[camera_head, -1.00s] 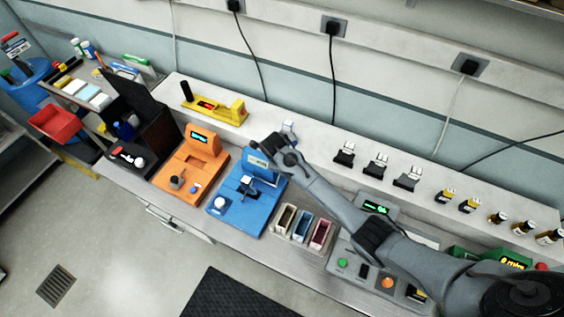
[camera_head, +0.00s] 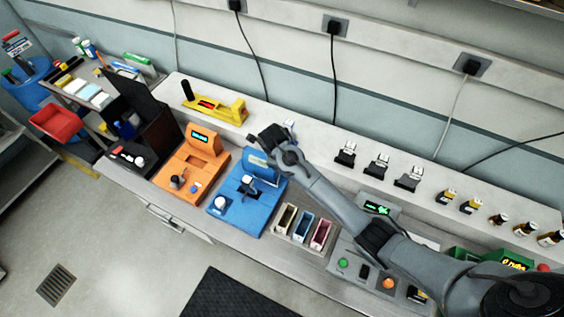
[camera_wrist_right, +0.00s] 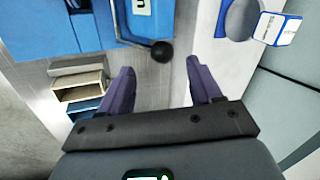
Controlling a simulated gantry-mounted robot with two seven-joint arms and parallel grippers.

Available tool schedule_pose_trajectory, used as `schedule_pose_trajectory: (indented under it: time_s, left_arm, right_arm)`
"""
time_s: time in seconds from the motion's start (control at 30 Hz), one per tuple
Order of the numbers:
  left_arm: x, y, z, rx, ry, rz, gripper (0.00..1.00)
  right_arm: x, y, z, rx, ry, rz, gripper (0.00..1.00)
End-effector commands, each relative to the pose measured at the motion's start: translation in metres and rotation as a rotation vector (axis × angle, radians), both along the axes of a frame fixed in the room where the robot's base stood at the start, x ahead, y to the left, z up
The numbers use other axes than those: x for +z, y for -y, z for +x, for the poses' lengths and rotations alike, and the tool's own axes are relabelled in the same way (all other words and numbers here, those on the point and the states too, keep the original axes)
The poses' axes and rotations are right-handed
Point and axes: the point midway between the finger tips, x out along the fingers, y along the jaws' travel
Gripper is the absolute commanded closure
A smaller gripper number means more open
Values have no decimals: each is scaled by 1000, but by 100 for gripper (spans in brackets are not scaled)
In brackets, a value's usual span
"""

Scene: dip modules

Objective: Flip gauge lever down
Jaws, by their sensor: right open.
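The blue gauge (camera_head: 233,215) stands on the bench, with an upright back block and a white-topped part on its base. In the right wrist view its blue body (camera_wrist_right: 40,30) fills the upper left. Its lever ends in a black ball knob (camera_wrist_right: 161,50), which sticks out from the block's side. My right gripper (camera_wrist_right: 159,80) is open and empty, its two purple-grey fingers apart on either side of the knob's line. The knob lies just beyond the fingertips. In the head view my right arm covers part of the block, and the lever is hidden. My left gripper is not in view.
An orange device (camera_head: 178,187) stands left of the gauge. Small open bins (camera_head: 304,229) stand to its right. A yellow device (camera_head: 215,104) sits on the raised shelf behind. A blue-and-white labelled item (camera_wrist_right: 277,29) lies at the right wrist view's upper right.

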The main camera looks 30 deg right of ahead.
Motion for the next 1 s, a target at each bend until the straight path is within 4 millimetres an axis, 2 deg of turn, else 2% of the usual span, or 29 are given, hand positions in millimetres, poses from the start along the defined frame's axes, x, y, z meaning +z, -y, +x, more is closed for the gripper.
schedule_pose_trajectory:
  time_s: [0.2, 0.4, 0.77, 0.8, 0.87, 1.0]
  left_arm:
    - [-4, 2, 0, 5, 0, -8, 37]
    - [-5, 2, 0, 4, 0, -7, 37]
    - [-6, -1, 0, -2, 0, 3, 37]
    - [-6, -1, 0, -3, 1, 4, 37]
    - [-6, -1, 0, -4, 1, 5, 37]
    - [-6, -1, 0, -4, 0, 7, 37]
  right_arm:
    - [33, -8, -6, 1, 3, -1, 36]
    - [50, -12, -9, -2, 3, 0, 36]
    - [53, -14, -11, -1, 0, 0, 36]
    - [53, -14, -10, -1, 0, 0, 42]
    - [53, -14, -10, 7, -2, -1, 42]
    - [54, -14, -4, 97, 12, -21, 42]
